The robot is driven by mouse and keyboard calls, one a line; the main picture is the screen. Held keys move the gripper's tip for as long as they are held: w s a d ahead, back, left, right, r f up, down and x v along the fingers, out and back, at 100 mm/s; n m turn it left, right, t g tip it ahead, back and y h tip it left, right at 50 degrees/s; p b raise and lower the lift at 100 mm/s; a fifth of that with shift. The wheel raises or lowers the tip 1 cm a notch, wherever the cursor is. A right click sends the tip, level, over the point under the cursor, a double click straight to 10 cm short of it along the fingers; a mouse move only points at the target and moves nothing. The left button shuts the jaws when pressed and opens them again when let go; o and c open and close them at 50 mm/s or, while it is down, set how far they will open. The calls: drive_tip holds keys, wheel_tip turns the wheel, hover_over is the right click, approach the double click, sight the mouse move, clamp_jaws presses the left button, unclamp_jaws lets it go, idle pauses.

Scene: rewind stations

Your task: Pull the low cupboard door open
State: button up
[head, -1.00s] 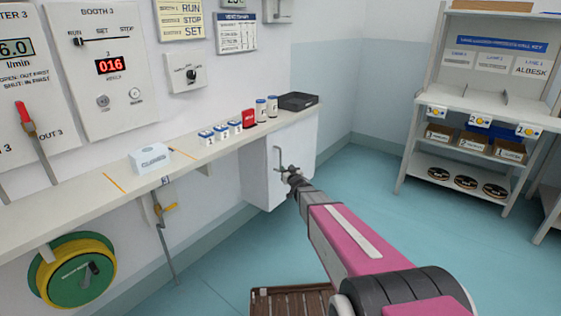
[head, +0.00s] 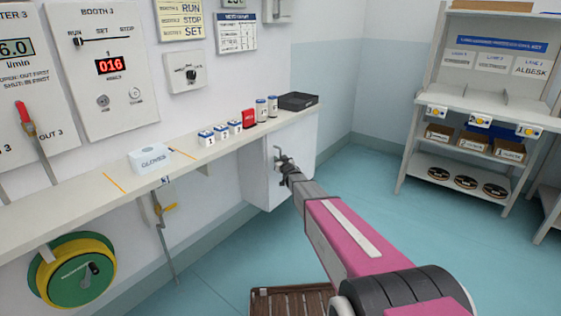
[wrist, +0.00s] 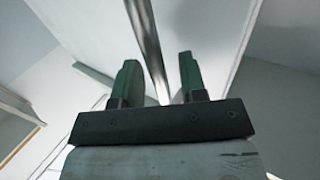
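The low cupboard (head: 303,145) is a white box under the far end of the wall shelf. Its door (head: 258,180) looks closed. A slim metal bar handle (head: 277,153) stands upright on the door. My gripper (head: 284,163) is at the handle, its fingers hard to make out in the head view. In the wrist view, the handle bar (wrist: 147,40) runs down between the two green fingers of my gripper (wrist: 158,78). The fingers are apart, with gaps showing on both sides of the bar.
The wall shelf (head: 105,192) carries numbered boxes (head: 221,132), a red item (head: 249,119), cans and a dark case (head: 298,101). A slatted crate (head: 290,301) is on the floor near me. The floor right of the cupboard is clear.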

clamp_jaws()
drive_tip(key=shift+s, duration=0.1)
